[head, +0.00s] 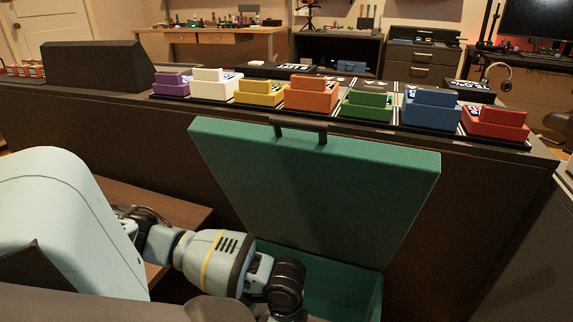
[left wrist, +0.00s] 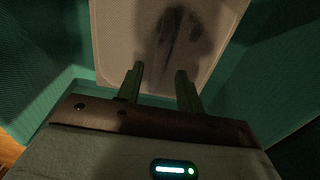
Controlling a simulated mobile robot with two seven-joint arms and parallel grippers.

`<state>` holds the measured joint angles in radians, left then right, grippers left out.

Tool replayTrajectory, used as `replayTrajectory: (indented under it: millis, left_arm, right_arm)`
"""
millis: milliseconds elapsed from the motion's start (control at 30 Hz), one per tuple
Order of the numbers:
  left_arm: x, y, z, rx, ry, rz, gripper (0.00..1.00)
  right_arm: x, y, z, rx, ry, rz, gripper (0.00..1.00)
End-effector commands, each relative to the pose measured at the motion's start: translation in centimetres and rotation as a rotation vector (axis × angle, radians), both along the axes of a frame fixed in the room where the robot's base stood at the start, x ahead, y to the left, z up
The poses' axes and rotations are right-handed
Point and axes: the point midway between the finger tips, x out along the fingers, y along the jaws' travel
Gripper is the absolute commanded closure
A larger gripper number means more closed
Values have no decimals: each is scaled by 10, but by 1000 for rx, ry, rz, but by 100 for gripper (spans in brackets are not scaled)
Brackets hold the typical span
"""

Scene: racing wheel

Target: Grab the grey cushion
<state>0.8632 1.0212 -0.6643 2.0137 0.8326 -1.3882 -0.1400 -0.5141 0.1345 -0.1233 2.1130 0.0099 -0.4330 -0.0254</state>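A pale grey-beige padded surface that looks like the grey cushion (left wrist: 115,40) lies in the green box, in the left wrist view. A dark shadow falls across its middle. My left gripper (left wrist: 159,76) is open, its two fingers apart and pointing at the cushion's near edge. Nothing shows between the fingers; I cannot tell whether they touch the cushion. In the head view my left arm reaches down into the green box (head: 345,285), and its fingers and the cushion are hidden. My right gripper is not in view.
The box's green lid (head: 330,185) stands open, leaning back near a dark counter (head: 90,115). Green walls surround the left gripper closely. Several coloured blocks, including an orange one (head: 311,95) and a blue one (head: 431,110), stand along the counter top.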

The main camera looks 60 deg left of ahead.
Motion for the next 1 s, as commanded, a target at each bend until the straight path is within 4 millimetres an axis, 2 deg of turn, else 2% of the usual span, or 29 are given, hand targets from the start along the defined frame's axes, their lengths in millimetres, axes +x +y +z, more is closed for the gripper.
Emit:
replayTrajectory:
  millis: [300, 567, 667, 867, 1000]
  left_arm:
    - [-2, -1, -44, 0, 4, -1, 63]
    - [-1, -1, -45, 0, 0, -1, 63]
    - [-1, -1, -45, 0, 0, -1, 72]
    - [-1, -1, -45, 0, 0, -1, 99]
    - [-1, -1, -45, 0, 0, -1, 100]
  right_arm:
    - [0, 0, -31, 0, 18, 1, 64]
    - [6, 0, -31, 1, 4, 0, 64]
    - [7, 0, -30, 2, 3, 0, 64]
    - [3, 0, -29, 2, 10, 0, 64]
    - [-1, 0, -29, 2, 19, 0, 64]
